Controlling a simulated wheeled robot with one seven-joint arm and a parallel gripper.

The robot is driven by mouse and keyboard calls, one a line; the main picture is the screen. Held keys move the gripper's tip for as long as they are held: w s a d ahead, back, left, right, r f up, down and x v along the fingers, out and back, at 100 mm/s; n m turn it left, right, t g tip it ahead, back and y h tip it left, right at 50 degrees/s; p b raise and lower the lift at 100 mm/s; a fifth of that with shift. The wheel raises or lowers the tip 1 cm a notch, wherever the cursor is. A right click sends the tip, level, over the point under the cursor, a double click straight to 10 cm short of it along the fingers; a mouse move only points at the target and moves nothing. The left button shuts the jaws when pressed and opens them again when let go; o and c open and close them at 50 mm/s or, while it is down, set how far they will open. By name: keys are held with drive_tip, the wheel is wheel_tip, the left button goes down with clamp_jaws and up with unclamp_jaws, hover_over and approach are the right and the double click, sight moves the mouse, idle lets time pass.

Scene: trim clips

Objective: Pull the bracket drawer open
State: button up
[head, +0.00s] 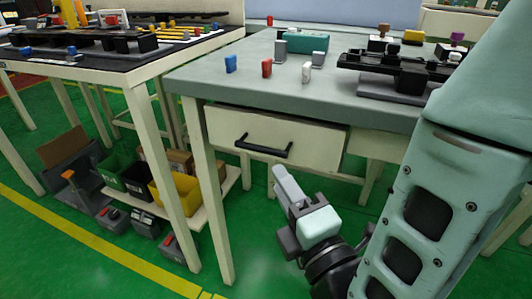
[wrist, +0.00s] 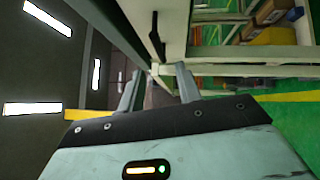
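The bracket drawer (head: 225,127) is a cream front under the grey workbench top, with a black bar handle (head: 263,149) across it. The drawer front looks flush with the bench frame, so it appears closed. My gripper (head: 284,205) is in front of the bench, lower than the handle and slightly to its right, apart from it. In the wrist view my two fingers (wrist: 158,88) are spread with nothing between them. A dark bar on a pale panel, apparently the handle (wrist: 155,36), shows above and beyond the fingers there.
The workbench top (head: 215,82) carries blue, red and white clips, a teal box (head: 308,42) and a dark rack at right. Another table stands left. Bins, including a yellow one (head: 180,188), sit on a low shelf left of the drawer. Green floor before the drawer is clear.

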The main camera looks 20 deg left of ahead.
sight(261, 152)
drive_tip(key=x, duration=1)
clamp_jaws()
